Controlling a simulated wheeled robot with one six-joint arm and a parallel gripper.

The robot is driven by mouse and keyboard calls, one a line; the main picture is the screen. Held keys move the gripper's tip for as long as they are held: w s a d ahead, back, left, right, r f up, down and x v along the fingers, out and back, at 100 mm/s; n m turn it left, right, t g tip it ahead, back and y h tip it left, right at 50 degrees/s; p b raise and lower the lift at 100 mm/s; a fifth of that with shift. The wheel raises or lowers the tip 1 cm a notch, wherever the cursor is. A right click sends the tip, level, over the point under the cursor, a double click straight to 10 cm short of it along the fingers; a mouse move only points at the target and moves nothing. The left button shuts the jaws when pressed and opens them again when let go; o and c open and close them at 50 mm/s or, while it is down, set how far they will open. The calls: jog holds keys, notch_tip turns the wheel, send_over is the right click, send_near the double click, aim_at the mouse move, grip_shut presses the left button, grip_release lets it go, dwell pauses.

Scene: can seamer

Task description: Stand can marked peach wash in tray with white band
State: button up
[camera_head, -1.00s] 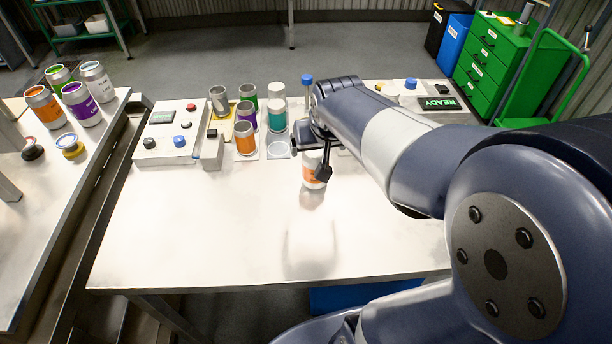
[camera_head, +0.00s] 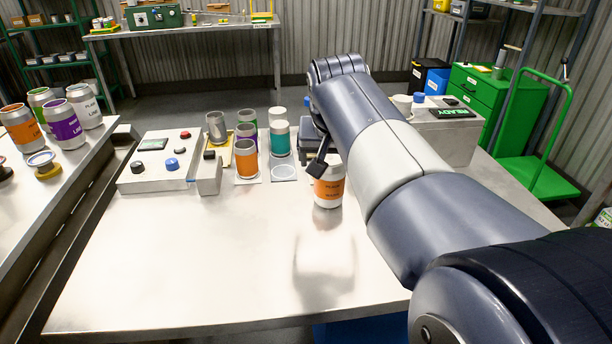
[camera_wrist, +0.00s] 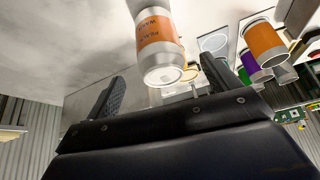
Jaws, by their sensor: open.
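The can marked peach wash (camera_head: 328,192), silver with an orange band, appears to stand upright on the bare table right of the trays. It shows upside down in the wrist view (camera_wrist: 158,40), silver end toward me. My gripper (camera_head: 319,160) is open at this can. In the wrist view its fingers (camera_wrist: 168,68) are spread with the can between or just beyond their tips; contact cannot be told. One finger is hidden in the head view.
Another orange-banded can (camera_head: 246,160) and purple and green ones stand left of the pale tray. A silver can (camera_head: 216,128) stands on a yellow tray. A control box (camera_head: 157,165) with buttons stands further left. The table front is clear.

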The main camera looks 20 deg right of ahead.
aim_at(330, 177)
jog(key=b+x, duration=0.1)
jog(key=x, duration=0.7)
jog(key=shift+s+a+f+b, duration=0.1)
jog(key=shift+s+f+b, duration=0.1)
jog(key=shift+b, duration=0.15)
